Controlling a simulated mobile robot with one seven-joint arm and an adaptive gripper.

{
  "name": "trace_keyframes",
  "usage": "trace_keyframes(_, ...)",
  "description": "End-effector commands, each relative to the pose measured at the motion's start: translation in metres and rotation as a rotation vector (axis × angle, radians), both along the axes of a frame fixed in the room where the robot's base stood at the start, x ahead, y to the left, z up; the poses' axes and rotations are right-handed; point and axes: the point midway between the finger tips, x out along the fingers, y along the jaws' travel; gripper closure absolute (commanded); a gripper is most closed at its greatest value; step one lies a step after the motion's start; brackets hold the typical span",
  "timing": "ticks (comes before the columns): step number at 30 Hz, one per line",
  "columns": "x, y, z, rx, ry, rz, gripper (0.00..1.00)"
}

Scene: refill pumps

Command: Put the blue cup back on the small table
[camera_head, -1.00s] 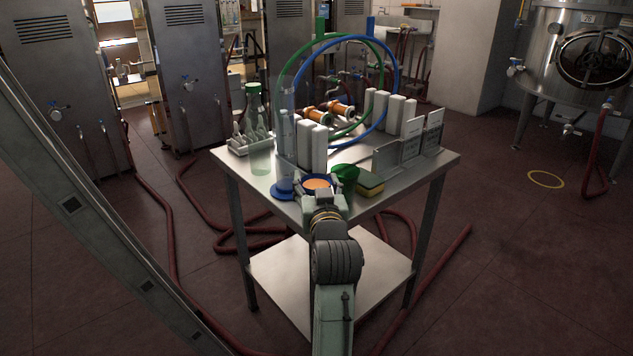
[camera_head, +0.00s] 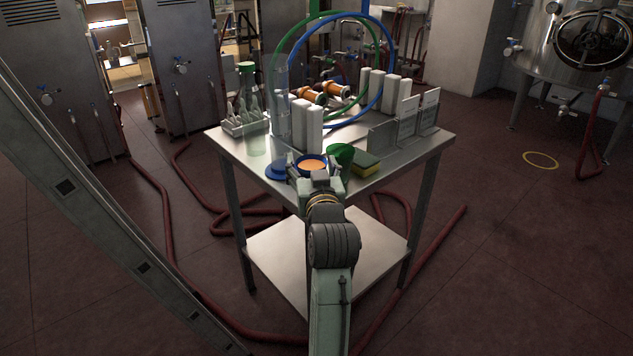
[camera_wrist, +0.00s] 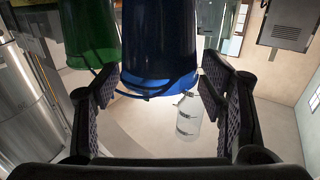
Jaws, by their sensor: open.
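The blue cup (camera_head: 311,159) with orange contents is at the small table's (camera_head: 229,152) near edge. My gripper (camera_head: 314,166) is at that edge, open, with its fingers on either side of the cup. In the wrist view, which appears upside down, the blue cup (camera_wrist: 160,45) lies between the two spread finger pads (camera_wrist: 165,105), with gaps visible on both sides. The cup's base is hidden in both views, so I cannot tell its exact contact with the tabletop.
A green cup (camera_head: 342,154) stands close on the right, before a yellow-green sponge (camera_head: 367,164). A blue disc (camera_head: 277,172) lies on the left. White blocks (camera_head: 308,128), a bottle rack (camera_head: 245,124) and hose loops (camera_head: 378,40) stand behind. Red hoses (camera_head: 400,285) lie on the floor.

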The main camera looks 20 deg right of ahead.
Motion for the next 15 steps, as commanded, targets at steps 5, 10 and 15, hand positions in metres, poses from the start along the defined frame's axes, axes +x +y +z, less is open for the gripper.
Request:
trace_keyframes(5, -0.04, 0.008, -0.003, -0.001, -0.003, -0.002, 0.35)
trace_keyframes(10, -0.082, 0.017, -0.003, -0.001, -0.002, -0.003, 0.35)
trace_keyframes(15, -0.084, 0.019, 0.005, 0.002, 0.008, 0.007, 0.35)
